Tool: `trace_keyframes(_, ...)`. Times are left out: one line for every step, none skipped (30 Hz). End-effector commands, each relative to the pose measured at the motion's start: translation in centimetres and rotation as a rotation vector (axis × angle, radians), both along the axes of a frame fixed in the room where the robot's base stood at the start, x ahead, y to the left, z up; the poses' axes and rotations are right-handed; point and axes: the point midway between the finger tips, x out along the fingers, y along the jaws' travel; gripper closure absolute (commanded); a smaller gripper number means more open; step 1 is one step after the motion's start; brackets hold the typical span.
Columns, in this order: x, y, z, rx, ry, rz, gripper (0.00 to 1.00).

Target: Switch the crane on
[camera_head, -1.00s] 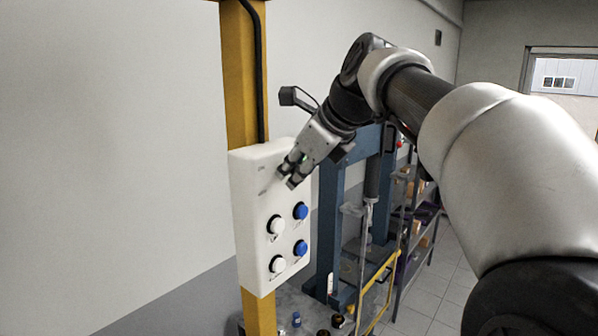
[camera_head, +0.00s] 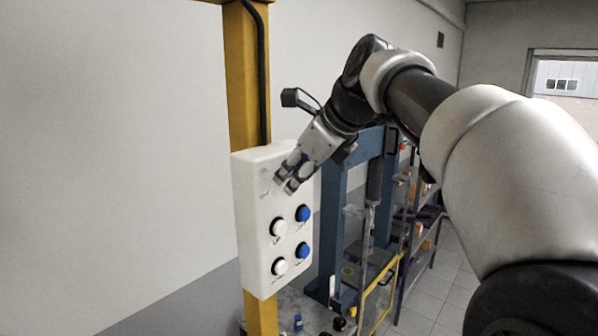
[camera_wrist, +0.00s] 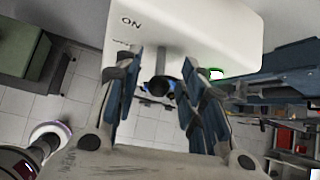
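The white control box (camera_head: 250,215) hangs on a yellow post in the head view. Two white buttons (camera_head: 279,266) and two blue buttons (camera_head: 302,213) show on its lower face. My gripper (camera_head: 285,183) is in front of the box's upper part, above these buttons, and hides some of it. In the wrist view the box (camera_wrist: 195,30) carries an "ON" label (camera_wrist: 130,22), and a green-edged part (camera_wrist: 216,72) shows at its edge.
The yellow post (camera_head: 246,90) carries a black cable. A blue frame (camera_head: 333,220) stands just behind and right of the box. Shelves (camera_head: 425,215) stand farther back. Small bottles (camera_head: 298,322) are on a surface below. The wall left of the post is bare.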

Motion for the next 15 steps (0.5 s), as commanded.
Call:
trace_keyframes(0.0,0.0,0.0,0.000,0.000,0.000,0.63)
trace_keyframes(-0.1,-0.1,0.1,0.000,0.000,0.000,0.63)
trace_keyframes(-0.2,-0.2,0.3,0.000,-0.001,-0.001,0.63)
trace_keyframes(-0.3,-0.3,0.5,0.001,-0.001,0.000,0.63)
trace_keyframes(-0.5,-0.4,0.7,0.000,-0.002,-0.001,0.63)
trace_keyframes(-0.8,-0.7,1.1,0.000,-0.002,-0.001,0.63)
trace_keyframes(-1.0,-0.9,1.5,0.000,-0.004,-0.002,0.63)
trace_keyframes(-1.3,-1.2,1.9,0.000,-0.003,-0.002,0.63)
trace_keyframes(-1.7,-1.5,2.5,0.000,-0.004,-0.002,0.63)
trace_keyframes(-2.1,-1.8,3.0,0.000,-0.004,-0.002,0.63)
trace_keyframes(-2.5,-2.1,3.5,0.001,-0.005,-0.002,0.63)
trace_keyframes(-2.9,-2.5,4.1,0.001,-0.004,-0.003,0.63)
trace_keyframes(-3.3,-2.8,4.6,0.001,-0.004,-0.003,0.63)
trace_keyframes(-3.7,-3.1,5.1,0.000,-0.004,-0.002,0.63)
trace_keyframes(-4.1,-3.4,5.6,0.001,-0.004,-0.002,0.63)
